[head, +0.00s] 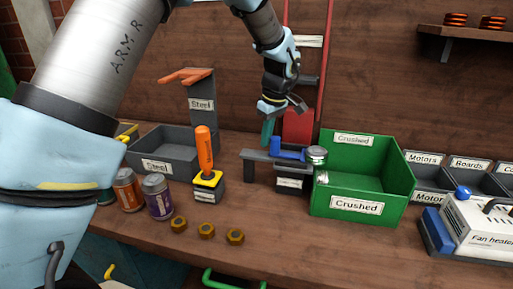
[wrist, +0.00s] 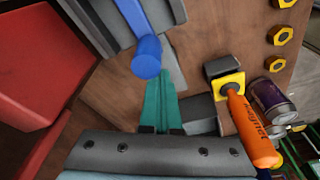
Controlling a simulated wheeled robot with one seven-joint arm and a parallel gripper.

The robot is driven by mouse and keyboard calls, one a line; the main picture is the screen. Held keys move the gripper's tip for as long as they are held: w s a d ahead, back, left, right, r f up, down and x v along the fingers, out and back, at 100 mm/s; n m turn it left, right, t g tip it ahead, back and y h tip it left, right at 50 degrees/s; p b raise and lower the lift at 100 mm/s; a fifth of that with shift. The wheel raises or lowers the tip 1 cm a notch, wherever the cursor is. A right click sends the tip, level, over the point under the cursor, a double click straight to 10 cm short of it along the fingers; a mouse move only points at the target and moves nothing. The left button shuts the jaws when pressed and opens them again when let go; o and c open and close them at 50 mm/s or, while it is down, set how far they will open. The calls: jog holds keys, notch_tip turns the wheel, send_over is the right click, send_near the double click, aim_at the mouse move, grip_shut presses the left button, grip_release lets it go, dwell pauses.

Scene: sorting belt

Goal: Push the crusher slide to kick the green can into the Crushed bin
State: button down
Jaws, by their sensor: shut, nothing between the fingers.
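The blue crusher slide (head: 287,151) lies on a dark grey crusher stand (head: 256,168). A can (head: 316,156) with a silver top sits at the slide's right end, beside the green Crushed bin (head: 360,206); its body is mostly hidden, so its colour is hard to tell. My gripper (head: 267,136) is shut and empty, with teal fingers pointing down at the slide's left end. In the wrist view the shut fingers (wrist: 163,100) are close to the slide's round blue end (wrist: 147,56); I cannot tell whether they touch.
A small silvery piece (head: 322,178) shows at the Crushed bin's left edge. An orange-handled tool (head: 205,150) stands left of the crusher, with an orange can (head: 128,190), a purple can (head: 158,197) and three nuts (head: 206,231) nearby. A fan heater (head: 480,226) is at the right.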

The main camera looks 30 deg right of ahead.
jog(key=shift+s+d, duration=0.3)
jog(key=shift+w+a, duration=3.5)
jog(key=shift+a, duration=0.25)
notch_tip(320, 180, up, 8)
jog(key=p, duration=0.5)
jog(key=a+m, duration=0.2)
jog(key=a, duration=1.8)
jog(key=s+a+f+m, duration=0.1)
jog(key=s+a+m, duration=0.1)
jog(key=s+a, duration=0.9)
jog(key=a, duration=0.4)
jog(key=shift+s+a+f+m+g+h, duration=0.3)
jog(key=shift+h, duration=0.1)
